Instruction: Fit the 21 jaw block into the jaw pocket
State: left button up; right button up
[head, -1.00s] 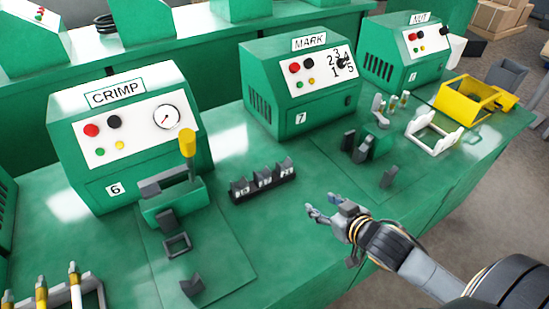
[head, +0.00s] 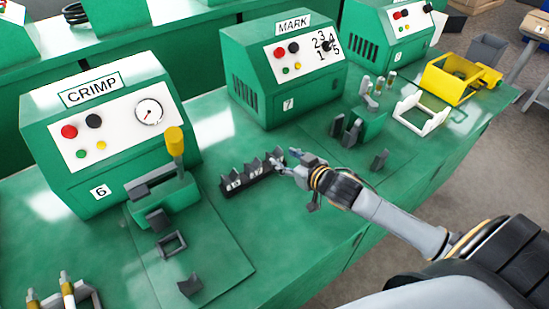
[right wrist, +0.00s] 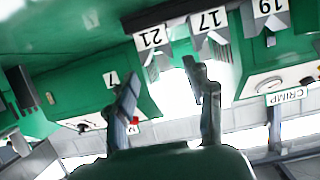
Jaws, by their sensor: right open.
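The jaw blocks stand in a dark rack (head: 240,191) on the green bench. The 21 jaw block (right wrist: 152,50), grey with a white label, shows upside down in the right wrist view; in the head view my gripper partly hides it at the rack's right end. My right gripper (head: 286,160) is open at that end. In the wrist view its fingers (right wrist: 162,70) are apart, with the 21 block just beyond the gap; contact cannot be told. A square dark frame with an open middle (head: 172,244), seemingly the jaw pocket, lies before the CRIMP press. My left gripper is out of view.
The 17 block (right wrist: 211,32) and 19 block (right wrist: 268,15) stand beside the 21 block. The CRIMP press with a yellow handle (head: 175,141) stands left of the rack. A dark V-shaped piece (head: 190,286) lies in front. Bench between rack and front edge is clear.

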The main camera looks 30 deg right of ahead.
aim_at(277, 159)
jog(key=x, duration=0.5)
jog(key=shift+w+d+p, duration=0.1)
jog(key=shift+p, duration=0.25)
jog(key=shift+r, duration=0.1)
jog(key=shift+c, duration=0.2)
grip_shut()
